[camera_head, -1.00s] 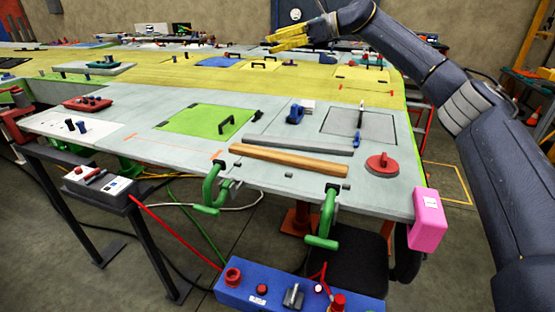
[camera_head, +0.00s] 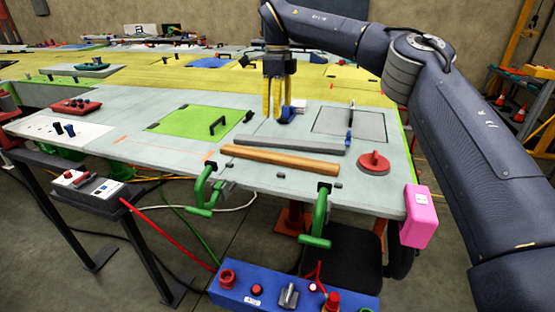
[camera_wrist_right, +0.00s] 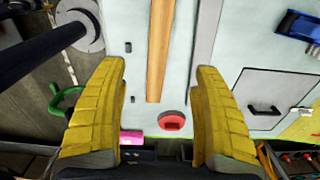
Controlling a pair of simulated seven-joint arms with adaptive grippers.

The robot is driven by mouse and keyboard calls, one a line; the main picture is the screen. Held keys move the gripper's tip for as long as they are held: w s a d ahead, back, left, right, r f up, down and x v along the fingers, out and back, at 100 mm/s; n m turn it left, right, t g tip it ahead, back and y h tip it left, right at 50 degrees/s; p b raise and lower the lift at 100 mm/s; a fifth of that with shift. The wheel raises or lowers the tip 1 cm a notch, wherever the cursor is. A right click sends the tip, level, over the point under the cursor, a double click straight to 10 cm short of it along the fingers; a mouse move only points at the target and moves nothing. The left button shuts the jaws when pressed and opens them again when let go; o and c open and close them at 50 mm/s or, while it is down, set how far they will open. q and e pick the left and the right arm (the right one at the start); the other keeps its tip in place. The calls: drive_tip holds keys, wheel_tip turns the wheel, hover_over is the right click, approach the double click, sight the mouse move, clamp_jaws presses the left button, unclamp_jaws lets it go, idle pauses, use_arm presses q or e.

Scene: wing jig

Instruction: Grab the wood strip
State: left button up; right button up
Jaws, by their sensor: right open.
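The wood strip (camera_head: 280,162) is a long, light brown bar lying flat on the grey table top (camera_head: 150,150) near its front edge. My right gripper (camera_head: 276,116) points down above the table, behind the strip and a grey bar, and is apart from the strip. In the right wrist view, the gripper (camera_wrist_right: 158,72) is open and empty. There the strip (camera_wrist_right: 160,45) shows beyond the fingertips, between the two yellow fingers in the picture. My left gripper is not in view.
A grey bar (camera_head: 290,143) lies just behind the strip. A red round knob (camera_head: 373,161) stands to its right. Green clamps (camera_head: 200,190) (camera_head: 320,215) hold the front edge. A pink block (camera_head: 417,216) hangs at the right corner.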

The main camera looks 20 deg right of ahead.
sight(277, 156)
wheel_tip(277, 156, down, 17)
idle(0.9)
drive_tip(key=c, duration=1.4)
drive_tip(key=shift+c, duration=0.2)
